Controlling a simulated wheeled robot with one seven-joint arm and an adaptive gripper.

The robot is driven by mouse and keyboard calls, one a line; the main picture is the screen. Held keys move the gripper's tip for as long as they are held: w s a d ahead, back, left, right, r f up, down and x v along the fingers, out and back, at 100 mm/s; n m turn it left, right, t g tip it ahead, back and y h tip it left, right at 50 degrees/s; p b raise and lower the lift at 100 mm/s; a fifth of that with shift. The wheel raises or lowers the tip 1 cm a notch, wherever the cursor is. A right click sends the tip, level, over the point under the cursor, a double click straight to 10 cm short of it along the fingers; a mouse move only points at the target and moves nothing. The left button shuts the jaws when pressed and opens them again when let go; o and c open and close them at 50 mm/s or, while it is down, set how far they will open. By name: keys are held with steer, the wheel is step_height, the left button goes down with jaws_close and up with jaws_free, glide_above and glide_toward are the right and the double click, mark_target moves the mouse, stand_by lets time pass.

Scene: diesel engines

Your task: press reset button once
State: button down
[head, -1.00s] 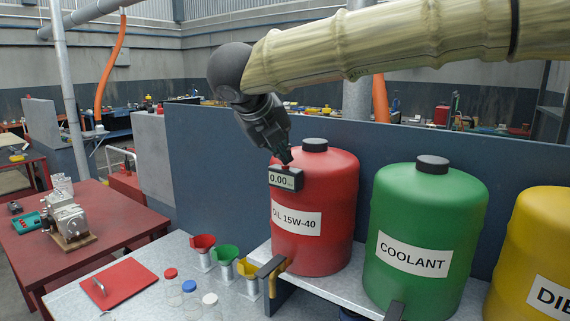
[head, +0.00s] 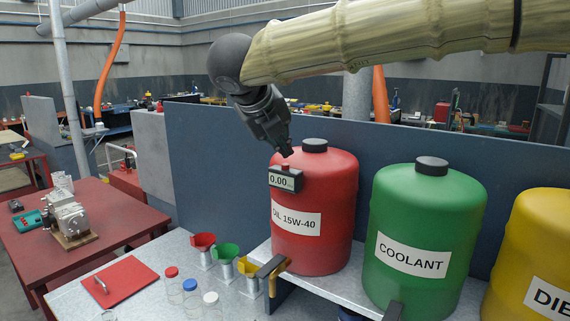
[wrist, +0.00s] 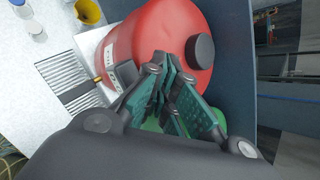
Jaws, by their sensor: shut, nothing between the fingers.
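A small dark meter (head: 285,179) reading 0.00 is mounted on the upper front of the red oil drum (head: 330,190). Its small red button (head: 285,167) sits on top of the meter. My gripper (head: 286,152) is shut and empty, pointing down, with its tips a little above the button and apart from it. In the wrist view the closed fingers (wrist: 170,62) are beside the meter (wrist: 122,76) and in front of the red drum (wrist: 150,35). The button cannot be made out in the wrist view.
A green coolant drum (head: 425,225) and a yellow drum (head: 530,250) stand to the right on the same metal shelf. Funnels (head: 204,242) and capped jars (head: 172,287) stand on the bench at lower left. A blue-grey partition (head: 220,165) runs behind the drums.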

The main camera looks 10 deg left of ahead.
steer(key=shift+r+p, duration=1.6)
steer(key=shift+r, duration=0.9)
